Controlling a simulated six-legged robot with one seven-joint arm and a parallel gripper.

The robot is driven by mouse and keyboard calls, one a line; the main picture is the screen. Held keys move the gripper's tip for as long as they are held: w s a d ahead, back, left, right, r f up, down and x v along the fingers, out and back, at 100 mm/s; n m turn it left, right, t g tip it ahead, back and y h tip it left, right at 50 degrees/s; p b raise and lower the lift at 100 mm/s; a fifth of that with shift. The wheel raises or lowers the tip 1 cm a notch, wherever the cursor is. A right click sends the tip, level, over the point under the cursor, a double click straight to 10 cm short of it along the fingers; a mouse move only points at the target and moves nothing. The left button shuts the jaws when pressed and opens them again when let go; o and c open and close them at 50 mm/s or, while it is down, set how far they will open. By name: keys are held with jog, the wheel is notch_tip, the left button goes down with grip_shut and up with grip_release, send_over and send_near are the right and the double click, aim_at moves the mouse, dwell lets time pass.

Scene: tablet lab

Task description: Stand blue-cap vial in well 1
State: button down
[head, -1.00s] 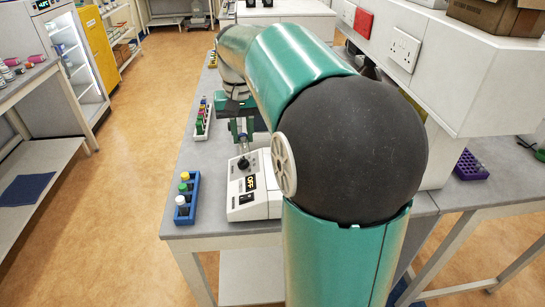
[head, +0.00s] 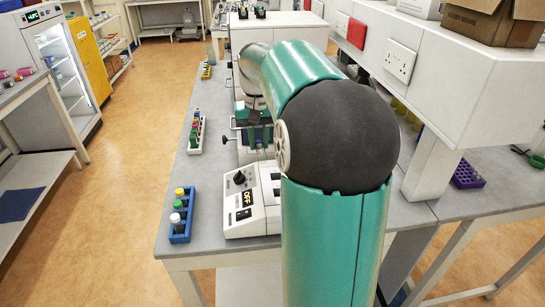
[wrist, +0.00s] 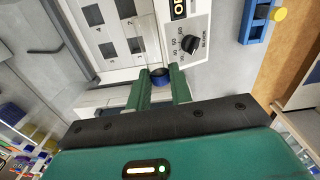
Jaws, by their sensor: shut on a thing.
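My gripper (wrist: 163,88) is shut on the blue-cap vial, with the blue cap (wrist: 161,75) between its two green fingertips in the wrist view. The vial's clear body (wrist: 148,42) points away from the gripper, over the white block device (wrist: 75,66). The device has several dark square wells (wrist: 107,50); the numbers 2 and 4 show beside wells. I cannot tell whether the vial's lower end is in a well or above it. In the head view my gripper (head: 258,136) is over the bench beyond the device's control panel (head: 249,202), and the arm hides much of the device.
A blue rack (head: 181,236) with yellow-, green- and white-capped vials stands left of the device. A white rack (head: 196,147) of coloured vials lies farther along the bench's left edge. Wall cabinets (head: 436,88) overhang the right side. Bare bench (head: 208,173) shows between the racks.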

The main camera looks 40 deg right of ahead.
jog(key=d+f, duration=0.2)
jog(key=f, duration=0.1)
jog(key=w+d+f, duration=0.1)
jog(key=d+f, duration=0.2)
jog(key=shift+w+d+f, duration=0.1)
jog(key=shift+d, duration=0.2)
jog(key=shift+d+f, duration=0.2)
jog(key=shift+f, duration=1.25)
jog(key=shift+f, duration=0.15)
jog(key=c, duration=1.3)
grip_release()
jog(key=shift+o, duration=0.2)
jog(key=shift+w, duration=0.1)
